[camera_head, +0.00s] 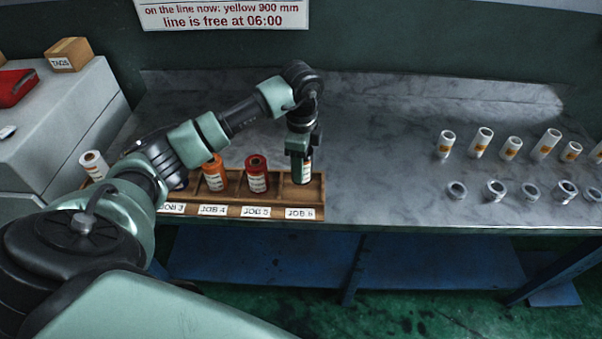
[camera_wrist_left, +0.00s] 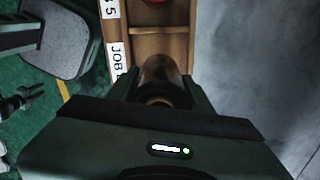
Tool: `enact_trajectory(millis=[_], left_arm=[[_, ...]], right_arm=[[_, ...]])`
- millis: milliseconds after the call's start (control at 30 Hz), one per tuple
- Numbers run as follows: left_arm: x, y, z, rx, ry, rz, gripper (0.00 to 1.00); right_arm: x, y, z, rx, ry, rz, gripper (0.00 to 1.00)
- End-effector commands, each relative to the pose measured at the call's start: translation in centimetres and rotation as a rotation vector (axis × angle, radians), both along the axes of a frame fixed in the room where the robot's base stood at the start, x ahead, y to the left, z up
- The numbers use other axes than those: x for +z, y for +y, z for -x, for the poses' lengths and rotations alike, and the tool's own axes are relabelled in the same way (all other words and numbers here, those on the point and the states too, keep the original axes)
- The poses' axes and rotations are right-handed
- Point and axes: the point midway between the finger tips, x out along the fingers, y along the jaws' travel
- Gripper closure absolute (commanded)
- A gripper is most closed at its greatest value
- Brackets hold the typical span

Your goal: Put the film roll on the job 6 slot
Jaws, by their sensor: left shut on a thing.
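My left gripper (camera_head: 302,150) comes down from above at the right end of the wooden rack. It is shut on the film roll (camera_head: 305,172), an upright roll with a white label that is mostly covered by the gripper. The roll is over or in the compartment behind the JOB 6 label (camera_head: 299,213); I cannot tell whether it touches the floor of the compartment. In the left wrist view the roll (camera_wrist_left: 160,72) shows brownish between the fingers, beside the JOB label (camera_wrist_left: 117,55) and wooden dividers. My right gripper is not in view.
The red roll (camera_head: 257,173) stands behind JOB 5 and the orange roll (camera_head: 213,173) behind JOB 4. A white roll (camera_head: 93,165) is at the rack's left. Several white rolls (camera_head: 480,141) and metal rings (camera_head: 495,190) are on the right. The grey bench (camera_head: 385,150) between is clear.

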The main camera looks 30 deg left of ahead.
Motion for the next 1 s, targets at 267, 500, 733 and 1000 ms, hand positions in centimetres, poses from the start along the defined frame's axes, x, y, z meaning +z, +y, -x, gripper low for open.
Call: enact_trajectory(millis=[267,500,733,1000], left_arm=[[-3.7,0.0,0.1,0.000,0.003,0.001,0.98],[-4.4,0.0,0.0,-0.001,-0.001,0.000,0.98],[-4.8,0.0,0.0,-0.001,0.000,0.000,0.98],[-4.7,0.0,0.0,-0.001,0.000,0.000,0.28]], right_arm=[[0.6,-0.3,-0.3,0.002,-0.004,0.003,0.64],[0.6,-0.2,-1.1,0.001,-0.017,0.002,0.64],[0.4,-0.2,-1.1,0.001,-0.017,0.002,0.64],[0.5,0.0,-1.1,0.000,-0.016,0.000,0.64]])
